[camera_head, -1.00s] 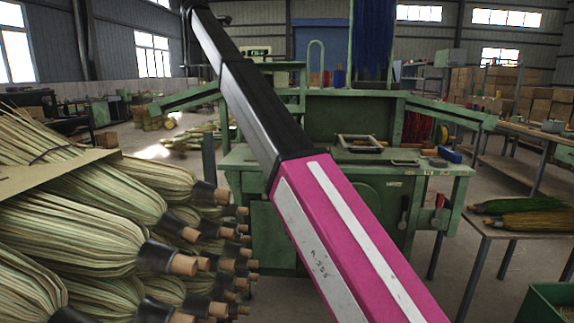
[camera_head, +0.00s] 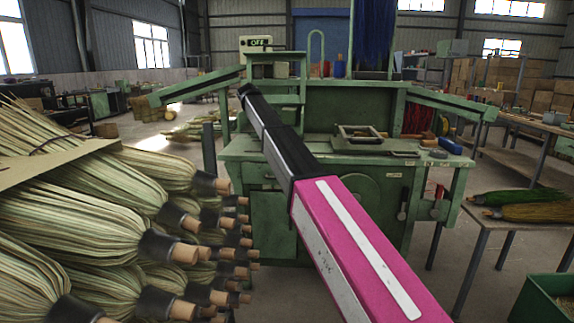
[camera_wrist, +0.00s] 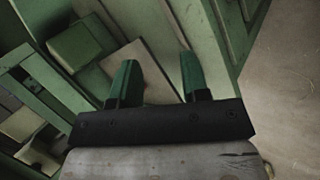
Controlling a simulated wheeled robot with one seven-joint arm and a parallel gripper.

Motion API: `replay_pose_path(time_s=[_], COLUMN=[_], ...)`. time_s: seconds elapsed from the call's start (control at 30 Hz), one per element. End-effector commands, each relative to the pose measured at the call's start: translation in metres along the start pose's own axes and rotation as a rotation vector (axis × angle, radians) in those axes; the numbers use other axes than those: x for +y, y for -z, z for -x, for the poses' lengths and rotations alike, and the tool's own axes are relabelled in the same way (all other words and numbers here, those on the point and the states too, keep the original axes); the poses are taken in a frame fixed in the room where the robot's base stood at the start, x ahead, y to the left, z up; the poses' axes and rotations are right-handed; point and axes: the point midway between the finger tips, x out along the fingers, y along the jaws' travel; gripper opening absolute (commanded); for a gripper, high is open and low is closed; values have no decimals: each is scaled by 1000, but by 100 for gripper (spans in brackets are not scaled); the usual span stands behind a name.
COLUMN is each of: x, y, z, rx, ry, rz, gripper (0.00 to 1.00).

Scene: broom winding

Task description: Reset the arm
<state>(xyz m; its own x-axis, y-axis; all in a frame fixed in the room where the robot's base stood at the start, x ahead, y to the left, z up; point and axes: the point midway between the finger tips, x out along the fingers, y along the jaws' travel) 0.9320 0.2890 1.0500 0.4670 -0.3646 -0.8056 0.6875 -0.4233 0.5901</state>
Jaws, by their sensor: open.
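My gripper (camera_wrist: 157,60) shows in the wrist view with two green fingers apart and nothing between them. Below the fingers in that view is green machine structure with a pale flat panel (camera_wrist: 140,76). In the head view my pink and black arm reaches from the lower right up to the left, its far end in front of the green winding machine (camera_head: 350,110). The gripper fingers cannot be made out there. Whether the arm touches the machine cannot be told.
A stack of straw broom heads (camera_head: 70,215) with wooden handle stubs fills the left. A table (camera_head: 500,217) with green and tan broom heads stands right. A green bin (camera_head: 545,300) is at the lower right. A display (camera_head: 258,42) reads OFF.

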Motion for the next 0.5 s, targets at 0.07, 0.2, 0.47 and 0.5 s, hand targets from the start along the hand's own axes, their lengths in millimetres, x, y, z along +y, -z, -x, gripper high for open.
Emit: replay_pose_path(time_s=[0.07,0.2,0.47,0.5], x=[-33,-81,-180,-196], y=[-35,-84,-186,-203], z=[-41,-103,-196,-207], rx=[-10,-21,-56,-64], ry=[40,108,239,261], rz=[-44,-129,-312,-343], gripper=[42,42,42,42])
